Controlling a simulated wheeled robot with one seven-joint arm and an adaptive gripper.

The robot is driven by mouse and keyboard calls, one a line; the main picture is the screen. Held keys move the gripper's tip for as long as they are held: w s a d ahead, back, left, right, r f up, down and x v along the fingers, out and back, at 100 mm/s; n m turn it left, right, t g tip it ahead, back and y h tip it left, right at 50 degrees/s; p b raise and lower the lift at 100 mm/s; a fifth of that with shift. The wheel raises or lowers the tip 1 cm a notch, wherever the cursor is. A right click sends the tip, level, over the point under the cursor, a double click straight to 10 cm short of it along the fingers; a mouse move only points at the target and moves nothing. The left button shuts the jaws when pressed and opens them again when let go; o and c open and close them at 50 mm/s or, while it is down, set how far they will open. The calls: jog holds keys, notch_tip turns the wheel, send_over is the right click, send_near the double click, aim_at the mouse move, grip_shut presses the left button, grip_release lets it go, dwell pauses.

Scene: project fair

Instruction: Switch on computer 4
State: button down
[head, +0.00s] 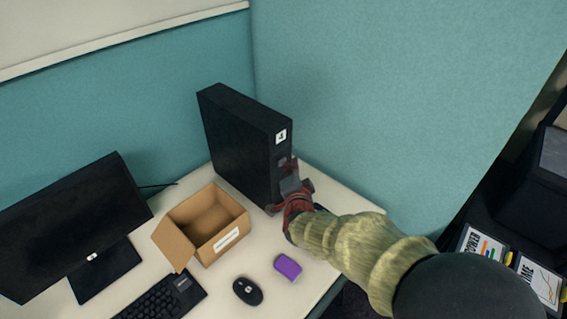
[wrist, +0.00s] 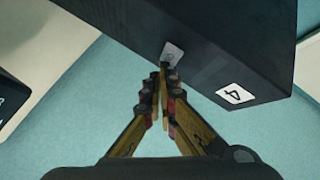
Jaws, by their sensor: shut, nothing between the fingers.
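A black computer tower (head: 238,145) stands upright on the desk near the cubicle corner. Its front bears a white label with a 4 (head: 281,136), which also shows in the wrist view (wrist: 236,93). In the wrist view a small grey panel (wrist: 172,53) sits on the tower's front face. My gripper (wrist: 164,68) is shut and empty, its fingertips at the lower edge of that panel. I cannot tell whether they touch it. In the head view my gripper (head: 287,187) is in front of the tower and hides part of its front.
An open cardboard box (head: 237,233) stands left of the tower. A monitor (head: 75,222), a keyboard (head: 165,300), a black mouse (head: 247,291) and a purple object (head: 288,267) are on the desk (head: 222,304). Teal partition walls (head: 380,100) rise behind and to the right.

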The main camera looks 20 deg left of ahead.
jog(key=shift+w+a, duration=0.15)
jog(key=shift+a, duration=0.25)
dwell(0.4)
jog(key=shift+d, duration=0.1)
jog(key=shift+s+d+b, duration=0.35)
jog(key=shift+d+b, duration=0.15)
jog(key=shift+d, duration=0.25)
jog(key=d, duration=0.1)
jog(key=s+d+b, duration=0.1)
jog(key=d, duration=0.1)
jog(key=s+d+b, duration=0.1)
jog(key=d, duration=0.1)
jog(key=shift+s+d, duration=0.15)
jog(key=shift+d, duration=0.1)
jog(key=shift+d, duration=0.1)
dwell(0.4)
